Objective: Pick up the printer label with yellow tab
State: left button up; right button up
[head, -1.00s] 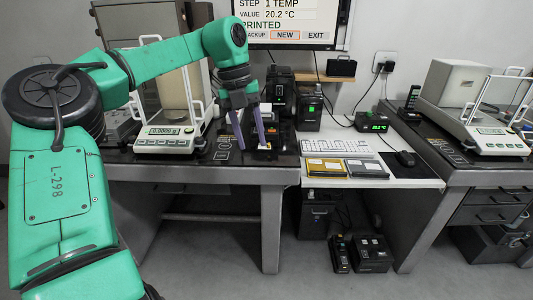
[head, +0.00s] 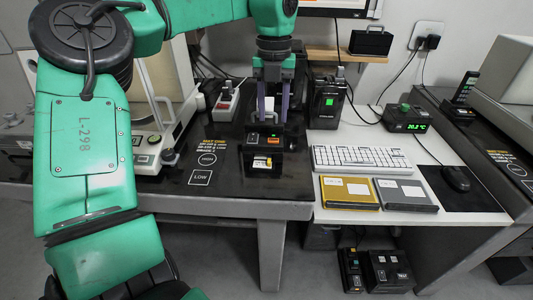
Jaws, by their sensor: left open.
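The printer label (head: 258,164), a small white piece with a yellow tab, shows at the low front of a black printer (head: 265,139) on the dark table. My left gripper (head: 272,118) points down with its two purple fingers apart. In the picture it stands above the label, over or behind the printer's top; its exact depth is hard to tell. A pale patch shows between the fingers, and I cannot tell what it is. The fingers are apart from the label. My right gripper is out of view.
To the right, a white desk holds a keyboard (head: 362,159), yellow (head: 349,193) and grey (head: 406,194) boxes and a mouse (head: 456,178). The table's front is mostly clear.

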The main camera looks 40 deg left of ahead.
pick_arm(q)
send_over(269, 159)
jog(key=f, duration=0.6)
jog(key=shift+w+d+f, duration=0.1)
jog(key=shift+d+f, duration=0.05)
jog(key=shift+d, duration=0.2)
jog(key=f, duration=0.6)
jog(key=shift+a+f, duration=0.15)
jog(key=shift+a, duration=0.15)
jog(key=shift+f, duration=0.1)
grip_shut()
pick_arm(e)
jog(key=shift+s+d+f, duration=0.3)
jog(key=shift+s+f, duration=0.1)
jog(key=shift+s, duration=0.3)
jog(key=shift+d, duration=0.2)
